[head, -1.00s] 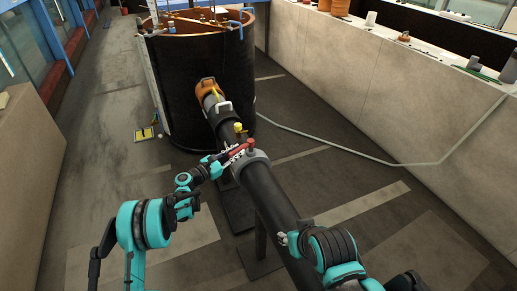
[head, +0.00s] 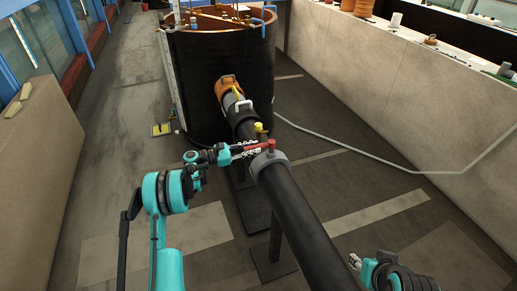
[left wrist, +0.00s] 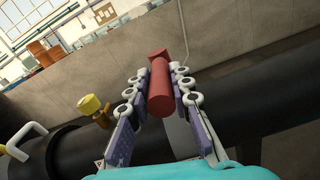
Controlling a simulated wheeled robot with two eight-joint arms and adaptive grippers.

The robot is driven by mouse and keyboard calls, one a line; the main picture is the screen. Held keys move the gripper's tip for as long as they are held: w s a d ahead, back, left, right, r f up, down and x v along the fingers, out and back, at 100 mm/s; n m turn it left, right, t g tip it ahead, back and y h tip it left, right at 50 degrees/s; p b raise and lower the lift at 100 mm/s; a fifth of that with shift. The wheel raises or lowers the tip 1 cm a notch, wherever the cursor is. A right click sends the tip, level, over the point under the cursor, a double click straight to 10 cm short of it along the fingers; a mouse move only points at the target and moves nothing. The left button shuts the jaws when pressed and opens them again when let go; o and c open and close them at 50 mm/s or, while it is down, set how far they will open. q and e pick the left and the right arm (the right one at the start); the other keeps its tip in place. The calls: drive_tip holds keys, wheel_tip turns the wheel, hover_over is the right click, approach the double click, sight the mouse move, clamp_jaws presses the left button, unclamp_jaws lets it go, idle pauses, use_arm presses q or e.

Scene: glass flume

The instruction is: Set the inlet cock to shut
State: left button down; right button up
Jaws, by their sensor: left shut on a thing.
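A red lever handle (head: 258,148) sits on a grey collar (head: 266,163) of the long black pipe (head: 295,215). It points left from the collar, roughly across the pipe. My left gripper (head: 246,150) reaches it from the left and is shut on the handle. In the left wrist view the red handle (left wrist: 160,88) lies between the two fingers of the left gripper (left wrist: 157,80). No lettering can be read, so I cannot tell which cock this is. My right gripper (head: 355,262) is small at lower right, beside the pipe; its jaw state is unclear.
A yellow-topped valve (head: 259,129) stands just beyond the collar. Further along are a white bent handle (head: 243,104) and an orange fitting (head: 227,88) by the large dark tank (head: 205,75). A long wall (head: 390,95) runs along the right. Floor is open on both sides.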

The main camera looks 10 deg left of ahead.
use_arm(q)
drive_tip(key=c, duration=1.3)
unclamp_jaws()
drive_tip(key=shift+w, duration=0.1)
drive_tip(key=shift+c, duration=0.2)
drive_tip(key=shift+a, duration=0.1)
drive_tip(key=v, duration=1.2)
